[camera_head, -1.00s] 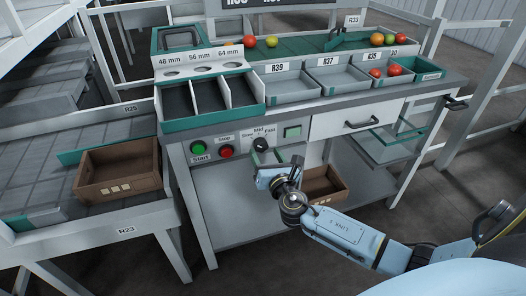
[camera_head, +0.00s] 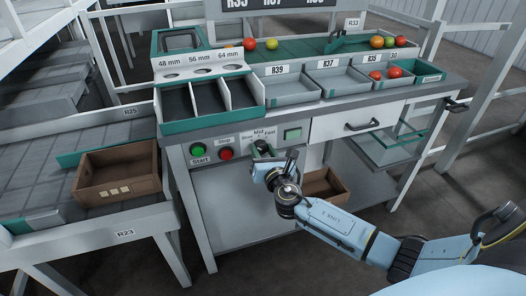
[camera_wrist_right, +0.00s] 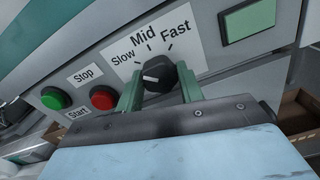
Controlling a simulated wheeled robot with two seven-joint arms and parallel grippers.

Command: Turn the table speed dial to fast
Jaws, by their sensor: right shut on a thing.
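The black speed dial (camera_wrist_right: 160,73) is on the front panel, below the labels Slow, Mid and Fast. Its white pointer mark lies on the left side, toward Slow. My right gripper (camera_wrist_right: 160,90) has its two green fingers on either side of the dial and is shut on it. In the head view my right gripper (camera_head: 263,157) reaches the panel and largely hides the dial. My left gripper is not in view.
The green Start button (camera_wrist_right: 56,98) and red Stop button (camera_wrist_right: 103,97) are close to the left of the dial. A green square button (camera_wrist_right: 247,20) is to the right. A drawer (camera_head: 358,120) is farther right, and a brown crate (camera_head: 322,187) stands below.

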